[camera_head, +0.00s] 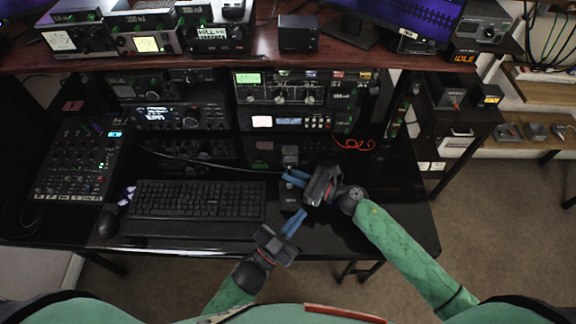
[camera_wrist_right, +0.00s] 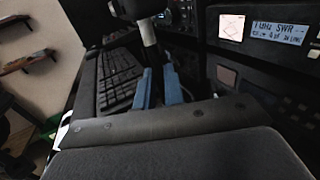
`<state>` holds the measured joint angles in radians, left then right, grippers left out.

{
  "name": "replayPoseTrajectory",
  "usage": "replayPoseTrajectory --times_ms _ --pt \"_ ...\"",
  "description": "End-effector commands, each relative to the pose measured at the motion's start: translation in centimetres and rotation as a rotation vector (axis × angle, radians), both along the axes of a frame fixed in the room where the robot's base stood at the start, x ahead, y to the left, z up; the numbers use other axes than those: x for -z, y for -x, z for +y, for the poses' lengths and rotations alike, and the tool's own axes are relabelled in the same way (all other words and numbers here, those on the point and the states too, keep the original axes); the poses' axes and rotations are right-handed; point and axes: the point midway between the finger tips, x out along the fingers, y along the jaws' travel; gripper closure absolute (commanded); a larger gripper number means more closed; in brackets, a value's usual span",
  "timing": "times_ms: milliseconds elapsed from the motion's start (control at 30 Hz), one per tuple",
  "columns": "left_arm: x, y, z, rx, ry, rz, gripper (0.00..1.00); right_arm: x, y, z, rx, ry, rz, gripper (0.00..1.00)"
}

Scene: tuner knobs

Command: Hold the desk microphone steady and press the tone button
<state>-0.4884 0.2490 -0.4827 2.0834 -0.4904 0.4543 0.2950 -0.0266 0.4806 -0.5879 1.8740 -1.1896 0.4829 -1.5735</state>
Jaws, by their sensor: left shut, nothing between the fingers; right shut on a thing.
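The desk microphone stands on the dark desk right of the keyboard. Its grey head (camera_head: 290,153) shows above my right gripper, and its dark base (camera_head: 289,197) shows below. In the right wrist view its dark head (camera_wrist_right: 135,9) and pale stem (camera_wrist_right: 149,38) are just beyond the blue fingers. My right gripper (camera_head: 287,178) reaches in from the right and is shut on the microphone. My left gripper (camera_head: 301,213) is shut and empty, with its fingertips close to the front of the base. I cannot tell whether they touch it. The tone button is too small to make out.
A black keyboard (camera_head: 198,200) lies left of the microphone, with a mouse (camera_head: 108,221) and a mixer (camera_head: 80,165) farther left. Radio units (camera_head: 283,121) stand behind under a wooden shelf (camera_head: 200,62).

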Motion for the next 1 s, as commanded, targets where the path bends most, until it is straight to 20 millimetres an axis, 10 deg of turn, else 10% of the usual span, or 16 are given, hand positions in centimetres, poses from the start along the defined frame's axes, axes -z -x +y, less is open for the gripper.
replayPoseTrajectory --times_ms 1000 --pt "-0.7 -2.4 2.4 -0.171 0.06 -0.111 1.0 0.0 0.0 0.0 0.0 0.0 0.0 1.0"
